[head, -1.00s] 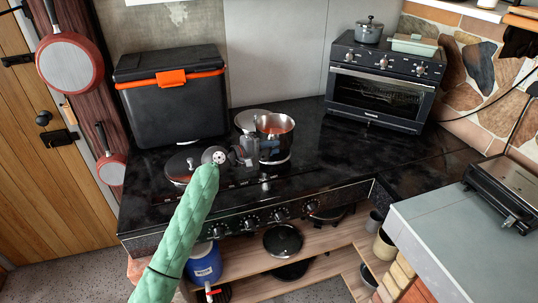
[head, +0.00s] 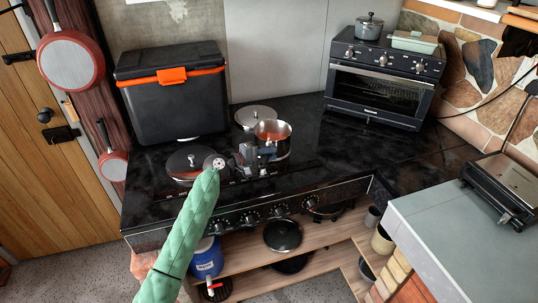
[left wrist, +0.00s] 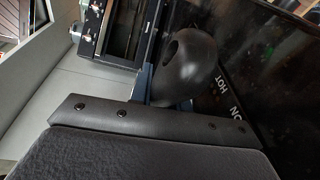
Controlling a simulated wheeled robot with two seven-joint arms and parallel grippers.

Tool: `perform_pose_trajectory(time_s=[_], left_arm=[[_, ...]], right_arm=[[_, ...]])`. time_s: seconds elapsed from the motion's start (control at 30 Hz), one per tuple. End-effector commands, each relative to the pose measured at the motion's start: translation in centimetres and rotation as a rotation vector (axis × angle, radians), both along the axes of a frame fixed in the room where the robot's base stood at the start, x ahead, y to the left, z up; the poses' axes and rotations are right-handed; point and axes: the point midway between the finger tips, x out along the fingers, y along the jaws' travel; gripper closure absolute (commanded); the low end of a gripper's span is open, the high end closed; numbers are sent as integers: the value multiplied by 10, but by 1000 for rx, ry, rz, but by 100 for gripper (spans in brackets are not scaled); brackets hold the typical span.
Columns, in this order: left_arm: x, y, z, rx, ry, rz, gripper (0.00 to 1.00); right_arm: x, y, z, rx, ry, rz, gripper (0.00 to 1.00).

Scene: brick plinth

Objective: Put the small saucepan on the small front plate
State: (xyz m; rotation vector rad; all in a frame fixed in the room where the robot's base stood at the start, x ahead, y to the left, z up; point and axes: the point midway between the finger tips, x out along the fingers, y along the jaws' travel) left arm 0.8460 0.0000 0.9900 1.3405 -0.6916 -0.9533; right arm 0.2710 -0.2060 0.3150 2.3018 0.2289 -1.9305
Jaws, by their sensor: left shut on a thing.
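The small saucepan (head: 274,142) is a shiny steel pot with a reddish-brown inside, upright over the middle of the black stove top. My left gripper (head: 249,153) is beside its near left side, shut on its handle. In the left wrist view the dark rounded handle (left wrist: 188,68) shows just past my gripper's body. I cannot make out the small front plate; the saucepan and gripper cover that part of the stove. I cannot tell whether the saucepan's base touches the surface. My right gripper is not in view.
A dark round disc with a knob (head: 187,161) lies at the stove's front left, beside my arm. A pale-rimmed round disc (head: 255,114) is behind the saucepan. A black cooler box (head: 172,100) and small oven (head: 378,85) stand behind. The stove's right side is clear.

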Motion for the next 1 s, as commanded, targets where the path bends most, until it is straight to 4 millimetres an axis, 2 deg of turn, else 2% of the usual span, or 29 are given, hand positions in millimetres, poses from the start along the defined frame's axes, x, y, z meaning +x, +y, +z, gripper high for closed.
perform_pose_trajectory(time_s=[0.07, 0.1, 0.17, 0.2, 0.57, 0.67, 0.73, 1.0], left_arm=[[0, 0, 0, -1, -3, 0, 100], [0, 0, -1, 0, 0, 0, 75], [0, 0, -1, 0, 0, 0, 63], [0, 0, -1, 0, 0, 0, 61], [0, 0, 1, 0, -1, 0, 61], [-4, 8, 0, 1, -2, 1, 61], [-8, 16, 0, 1, -2, 1, 61], [-31, 57, 4, 2, -2, 1, 61]], right_arm=[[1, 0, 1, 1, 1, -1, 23], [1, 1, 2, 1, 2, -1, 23], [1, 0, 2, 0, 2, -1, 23], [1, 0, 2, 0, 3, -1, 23], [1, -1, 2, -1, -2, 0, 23], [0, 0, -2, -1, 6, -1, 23], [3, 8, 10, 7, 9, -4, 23], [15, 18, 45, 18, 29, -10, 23]])
